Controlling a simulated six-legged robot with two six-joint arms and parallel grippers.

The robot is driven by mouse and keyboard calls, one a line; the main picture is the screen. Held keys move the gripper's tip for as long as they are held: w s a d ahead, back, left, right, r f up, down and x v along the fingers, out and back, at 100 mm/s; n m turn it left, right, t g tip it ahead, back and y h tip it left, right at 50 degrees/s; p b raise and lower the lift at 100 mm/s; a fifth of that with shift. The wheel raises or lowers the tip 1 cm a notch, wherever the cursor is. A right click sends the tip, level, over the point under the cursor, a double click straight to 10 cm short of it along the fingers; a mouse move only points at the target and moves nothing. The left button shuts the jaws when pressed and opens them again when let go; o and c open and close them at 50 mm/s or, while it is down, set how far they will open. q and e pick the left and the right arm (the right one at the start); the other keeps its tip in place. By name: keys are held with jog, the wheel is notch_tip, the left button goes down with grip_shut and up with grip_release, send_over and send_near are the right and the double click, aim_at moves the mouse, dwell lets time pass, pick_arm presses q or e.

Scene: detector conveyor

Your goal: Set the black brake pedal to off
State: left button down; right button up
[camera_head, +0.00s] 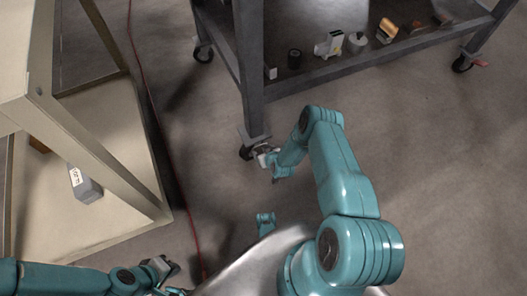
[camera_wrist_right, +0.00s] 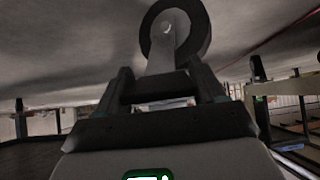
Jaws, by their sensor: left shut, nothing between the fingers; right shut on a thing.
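The caster wheel (camera_head: 246,153) at the near corner of the dark cart sits on the floor. In the right wrist view the wheel (camera_wrist_right: 203,28) is seen close up with its light grey fork. My right gripper (camera_head: 266,153) is low beside this caster. In its wrist view my right gripper (camera_wrist_right: 162,88) is shut on a dark bar just below the wheel, apparently the black brake pedal. The pedal's tilt is hard to tell. My left gripper (camera_head: 172,277) is shut and empty at the bottom left, away from the cart.
The dark cart (camera_head: 345,70) carries several small items on its lower shelf. Another caster with a red pedal (camera_head: 481,63) is at far right. A beige stand (camera_head: 125,215) with a grey box (camera_head: 85,187) is at left. A red cable (camera_head: 160,120) crosses the floor.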

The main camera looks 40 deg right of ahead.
dwell(0.3)
jog(key=o, duration=1.4)
jog(key=p+v, duration=0.7)
jog(key=v, duration=0.9)
jog(key=shift+s+r, duration=0.1)
jog(key=shift+s, duration=0.05)
